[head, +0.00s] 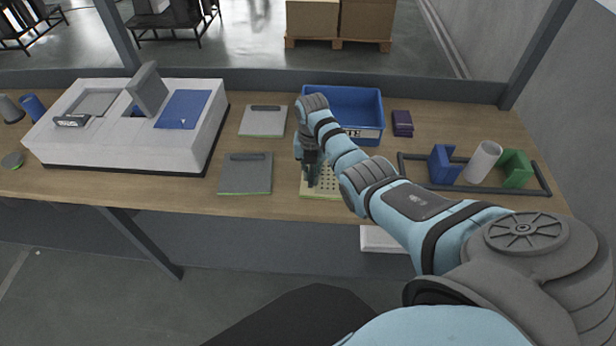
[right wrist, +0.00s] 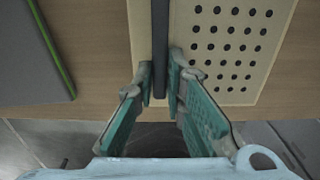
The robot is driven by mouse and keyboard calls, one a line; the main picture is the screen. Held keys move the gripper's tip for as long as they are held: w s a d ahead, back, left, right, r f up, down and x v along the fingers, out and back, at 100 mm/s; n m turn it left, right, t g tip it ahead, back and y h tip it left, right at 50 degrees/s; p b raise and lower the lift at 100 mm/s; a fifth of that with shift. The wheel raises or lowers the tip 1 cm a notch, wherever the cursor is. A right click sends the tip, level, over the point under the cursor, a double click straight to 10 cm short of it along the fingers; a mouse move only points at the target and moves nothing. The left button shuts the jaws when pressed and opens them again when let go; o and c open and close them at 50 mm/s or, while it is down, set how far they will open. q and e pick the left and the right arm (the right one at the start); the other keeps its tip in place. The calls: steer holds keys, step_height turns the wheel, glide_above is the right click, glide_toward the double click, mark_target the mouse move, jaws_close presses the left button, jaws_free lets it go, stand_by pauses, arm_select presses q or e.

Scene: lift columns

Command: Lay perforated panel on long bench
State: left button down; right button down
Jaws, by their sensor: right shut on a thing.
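The perforated panel (head: 325,190) is a pale beige plate with rows of dark holes and a dark bar-shaped handle. It is at the front middle of the wooden long bench (head: 115,188), partly hidden by my right arm; I cannot tell whether it touches the top. It also shows in the right wrist view (right wrist: 262,62). My right gripper (head: 311,178) is above the panel. In the right wrist view its fingers (right wrist: 160,88) are shut on the dark handle. My left gripper is not in view.
Two grey plates with handles (head: 246,181) (head: 264,128) lie left of the panel. A blue bin (head: 365,100) stands behind. A white fixture (head: 120,140) is at the left. A dark frame (head: 545,178) holds blue, white and green parts at the right. A purple box (head: 402,124) lies near the bin.

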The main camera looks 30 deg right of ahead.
steer(key=shift+p, duration=0.3)
steer(key=c, duration=2.1)
jaws_free()
steer(key=shift+w+f, duration=0.1)
steer(key=shift+f, duration=0.05)
steer(key=o, duration=0.4)
steer(key=shift+o, duration=0.2)
steer(key=shift+r, duration=0.55)
step_height(320, 180, up, 11)
steer(key=p, duration=0.1)
steer(key=shift+r, duration=0.2)
